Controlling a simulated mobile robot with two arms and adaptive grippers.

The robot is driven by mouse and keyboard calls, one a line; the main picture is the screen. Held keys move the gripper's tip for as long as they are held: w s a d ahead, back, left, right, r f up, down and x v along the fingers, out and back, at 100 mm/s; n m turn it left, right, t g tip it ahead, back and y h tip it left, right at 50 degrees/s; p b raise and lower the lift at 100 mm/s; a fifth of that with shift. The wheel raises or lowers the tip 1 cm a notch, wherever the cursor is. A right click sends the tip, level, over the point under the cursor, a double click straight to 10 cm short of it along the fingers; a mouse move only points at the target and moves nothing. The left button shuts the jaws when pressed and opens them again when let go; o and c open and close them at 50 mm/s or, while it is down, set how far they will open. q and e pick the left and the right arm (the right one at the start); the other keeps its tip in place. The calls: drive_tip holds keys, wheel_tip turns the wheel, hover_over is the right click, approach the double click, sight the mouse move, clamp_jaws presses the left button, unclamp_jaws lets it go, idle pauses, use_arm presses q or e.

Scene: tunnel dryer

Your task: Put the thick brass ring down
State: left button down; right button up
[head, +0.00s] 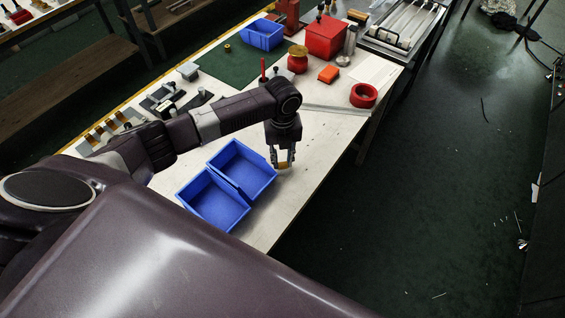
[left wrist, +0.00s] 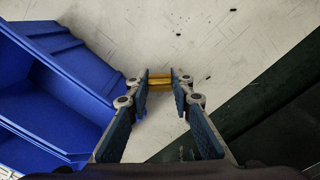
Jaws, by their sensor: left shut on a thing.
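The thick brass ring (left wrist: 160,81) is between the fingertips of my left gripper (left wrist: 161,83), which is shut on it. In the head view the ring (head: 283,166) shows as a small golden piece at the tips of my left gripper (head: 282,160), over the bench top (head: 315,160) just right of the blue bins. The gripper points down. I cannot tell whether the ring touches the bench top. My right gripper is not in view.
Two blue bins (head: 243,168) stand side by side, left of the gripper; one also shows in the left wrist view (left wrist: 60,115). The bench edge drops to a dark floor on the right.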

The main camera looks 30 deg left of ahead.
use_arm(q)
wheel_tip(320, 180, up, 18)
drive_tip(key=b, duration=0.2)
drive_tip(key=s+d+r+n, duration=0.2)
drive_tip(key=s+n, duration=0.5)
drive_tip(key=n, duration=0.7)
drive_tip(key=s+d+r+n, duration=0.2)
drive_tip(key=s+d+n, duration=0.2)
drive_tip(key=s+n, duration=0.4)
drive_tip(key=shift+d+r+n, duration=0.15)
drive_tip(key=shift+d+n, duration=0.2)
drive_tip(key=shift+n, duration=2.95)
